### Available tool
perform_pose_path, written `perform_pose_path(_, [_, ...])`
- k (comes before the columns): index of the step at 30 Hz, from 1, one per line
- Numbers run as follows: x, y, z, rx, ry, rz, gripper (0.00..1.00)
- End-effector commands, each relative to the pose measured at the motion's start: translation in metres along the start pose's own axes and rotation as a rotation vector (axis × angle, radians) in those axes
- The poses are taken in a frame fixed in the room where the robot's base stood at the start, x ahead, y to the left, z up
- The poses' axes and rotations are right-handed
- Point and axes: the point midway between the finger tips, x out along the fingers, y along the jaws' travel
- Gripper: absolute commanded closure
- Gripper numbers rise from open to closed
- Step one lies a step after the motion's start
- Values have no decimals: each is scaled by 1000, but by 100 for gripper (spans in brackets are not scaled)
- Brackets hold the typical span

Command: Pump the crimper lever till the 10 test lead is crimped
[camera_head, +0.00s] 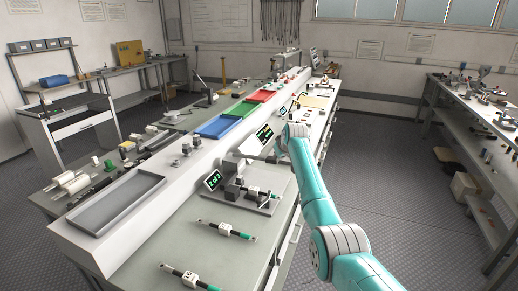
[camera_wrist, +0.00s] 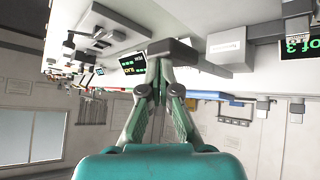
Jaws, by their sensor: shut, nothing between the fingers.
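The crimper (camera_head: 238,190) is a dark grey fixture on a pale base plate on the bench, with a lead showing a green part (camera_head: 252,190) lying in it. Its display (camera_head: 213,180) seems to read "2 of 3"; part of that display (camera_wrist: 299,45) shows upside down in the wrist view. My gripper (camera_wrist: 160,88) is shut and empty. Its fingertips meet at or just by a dark grey bar (camera_wrist: 172,49), perhaps the lever's handle; I cannot tell whether they touch. Two leads with white tags, one (camera_head: 225,230) and another (camera_head: 190,277), lie in front. Their numbers are hard to read.
A second display (camera_head: 265,133) stands behind the crimper. Grey (camera_head: 118,205), blue (camera_head: 218,127), green (camera_head: 243,109) and red (camera_head: 262,96) trays lie along the raised shelf. A side bench (camera_head: 470,105) with tools stands at right. The floor between the benches is open.

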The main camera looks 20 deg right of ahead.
Motion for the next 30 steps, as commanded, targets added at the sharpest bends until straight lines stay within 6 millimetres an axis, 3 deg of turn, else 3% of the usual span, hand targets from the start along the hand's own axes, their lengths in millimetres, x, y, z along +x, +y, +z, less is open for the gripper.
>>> perform_pose_path(9, [8,0,11,0,-3,0,100])
perform_pose_path(17, [7,0,9,0,-2,0,100])
perform_pose_path(30, [-9,0,-11,-1,-1,0,100])
